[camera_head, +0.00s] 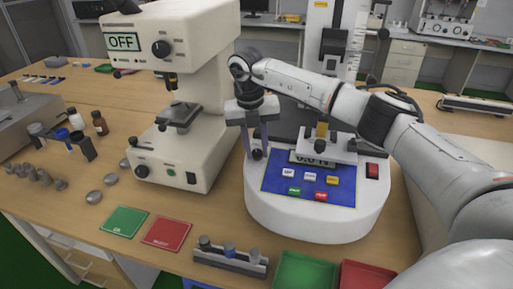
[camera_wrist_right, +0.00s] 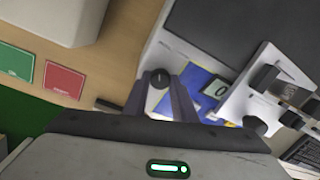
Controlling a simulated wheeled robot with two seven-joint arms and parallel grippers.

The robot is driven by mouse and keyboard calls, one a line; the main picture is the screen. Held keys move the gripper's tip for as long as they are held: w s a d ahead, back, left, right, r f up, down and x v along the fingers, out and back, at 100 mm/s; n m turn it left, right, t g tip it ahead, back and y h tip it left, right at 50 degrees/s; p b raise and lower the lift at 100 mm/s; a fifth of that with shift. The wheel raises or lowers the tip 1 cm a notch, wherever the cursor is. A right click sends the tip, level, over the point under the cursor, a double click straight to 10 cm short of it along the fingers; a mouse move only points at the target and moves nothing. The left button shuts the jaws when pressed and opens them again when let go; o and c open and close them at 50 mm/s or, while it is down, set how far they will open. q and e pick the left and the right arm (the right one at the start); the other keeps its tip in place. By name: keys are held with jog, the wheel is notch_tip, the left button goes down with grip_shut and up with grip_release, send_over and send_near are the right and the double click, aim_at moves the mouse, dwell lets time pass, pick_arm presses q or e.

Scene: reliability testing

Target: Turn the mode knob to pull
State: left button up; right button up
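The white test stand (camera_head: 300,222) has a round base with a blue control panel (camera_head: 300,184). A small dark mode knob (camera_head: 257,154) sits at the panel's left side; it also shows in the right wrist view (camera_wrist_right: 160,78). My right gripper (camera_head: 257,150) points down at the knob, its two grey fingers apart on either side of it. In the right wrist view the right fingertips (camera_wrist_right: 160,82) straddle the knob; firm contact cannot be made out. The knob's labels and setting are too small to read. My left gripper is not in view.
A microscope (camera_head: 185,90) with an OFF display stands close left of the stand. A small rack (camera_head: 230,259), a green tray (camera_head: 305,272) and a red tray (camera_head: 366,276) lie in front. Bottles and metal weights stand at the left.

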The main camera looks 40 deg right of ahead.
aim_at(253, 155)
jog(key=o, duration=0.4)
jog(key=shift+o, duration=0.2)
notch_tip(253, 155, up, 10)
jog(key=a+b, duration=0.1)
jog(key=shift+r, duration=0.15)
jog(key=shift+a, duration=0.1)
dwell(0.3)
